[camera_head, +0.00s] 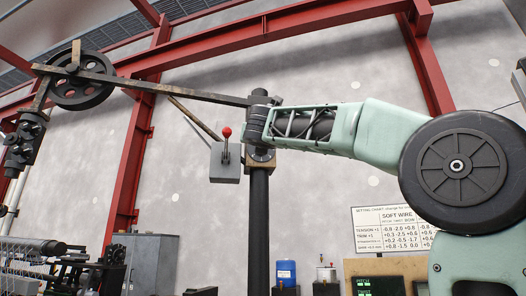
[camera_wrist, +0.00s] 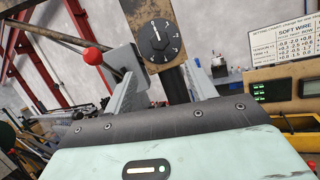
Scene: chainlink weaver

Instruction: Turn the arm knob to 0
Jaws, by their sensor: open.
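The arm knob (camera_wrist: 158,40) is a round black dial with white numerals. It sits on an upright tan plate (camera_wrist: 173,84) at the top middle of the wrist view. A white mark shows near the dial's top, but its exact setting is too small to read. My gripper (camera_wrist: 162,72) is open and empty, with one grey finger to each side of the plate in the picture. The knob appears beyond the fingertips; I see no contact. In the head view, my green arm reaches to the top of a black post (camera_head: 258,225), and the knob cannot be made out there.
A grey box (camera_head: 225,162) with a red-ball lever (camera_head: 227,132) is left of the post; the red ball (camera_wrist: 92,56) is close to my left finger in the wrist view. A long bar (camera_head: 170,86) runs left to a wheel (camera_head: 82,85). A settings chart (camera_head: 392,230) is at right.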

